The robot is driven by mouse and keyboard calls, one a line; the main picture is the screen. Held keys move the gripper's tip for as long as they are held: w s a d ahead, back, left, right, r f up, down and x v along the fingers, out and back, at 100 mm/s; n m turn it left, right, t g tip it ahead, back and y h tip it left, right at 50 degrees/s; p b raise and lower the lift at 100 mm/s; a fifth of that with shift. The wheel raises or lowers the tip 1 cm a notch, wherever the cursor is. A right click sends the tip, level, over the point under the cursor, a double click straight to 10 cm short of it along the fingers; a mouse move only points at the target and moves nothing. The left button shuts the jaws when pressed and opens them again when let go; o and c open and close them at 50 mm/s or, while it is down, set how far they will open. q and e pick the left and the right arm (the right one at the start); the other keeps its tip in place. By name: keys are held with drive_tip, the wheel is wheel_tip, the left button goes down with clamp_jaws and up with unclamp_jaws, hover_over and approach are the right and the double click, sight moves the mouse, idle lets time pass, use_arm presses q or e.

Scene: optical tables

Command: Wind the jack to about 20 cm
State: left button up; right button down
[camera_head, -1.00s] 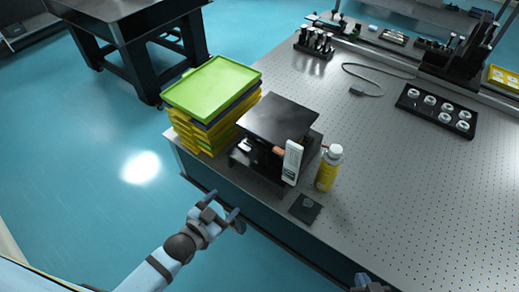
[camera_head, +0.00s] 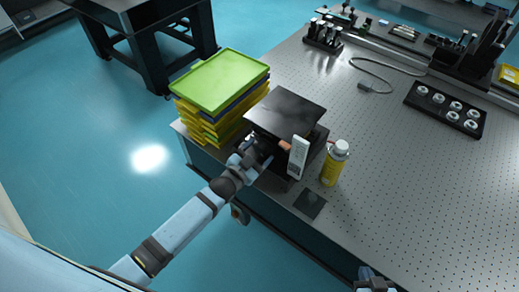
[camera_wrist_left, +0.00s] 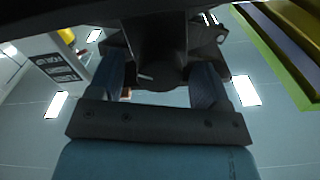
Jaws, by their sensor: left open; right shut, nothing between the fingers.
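The black jack (camera_head: 288,112) stands near the table's front edge, its flat top plate raised above its base. A white upright gauge with a dark display (camera_head: 298,158) stands at its front right; it also shows at the left of the left wrist view (camera_wrist_left: 60,68). My left gripper (camera_head: 260,152) is at the jack's front side, below the top plate. In the left wrist view its open fingers (camera_wrist_left: 160,88) lie on either side of a dark knob-like part (camera_wrist_left: 163,72); contact cannot be told. My right gripper (camera_head: 372,283) shows only partly at the bottom edge, shut and empty.
Stacked green and yellow trays (camera_head: 222,82) stand close left of the jack. A yellow bottle with a white cap (camera_head: 334,165) and a small dark pad (camera_head: 310,203) are to its right.

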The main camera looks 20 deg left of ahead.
use_arm(q)
drive_tip(key=shift+w+d, duration=0.1)
drive_tip(key=shift+w, duration=0.25)
drive_tip(key=c, duration=0.9)
drive_tip(key=n, duration=0.3)
drive_tip(key=shift+n+p, duration=0.3)
drive_tip(key=shift+p, duration=0.05)
drive_tip(key=shift+d+n, duration=0.1)
drive_tip(key=shift+n, duration=1.6)
drive_tip(key=shift+s, duration=0.1)
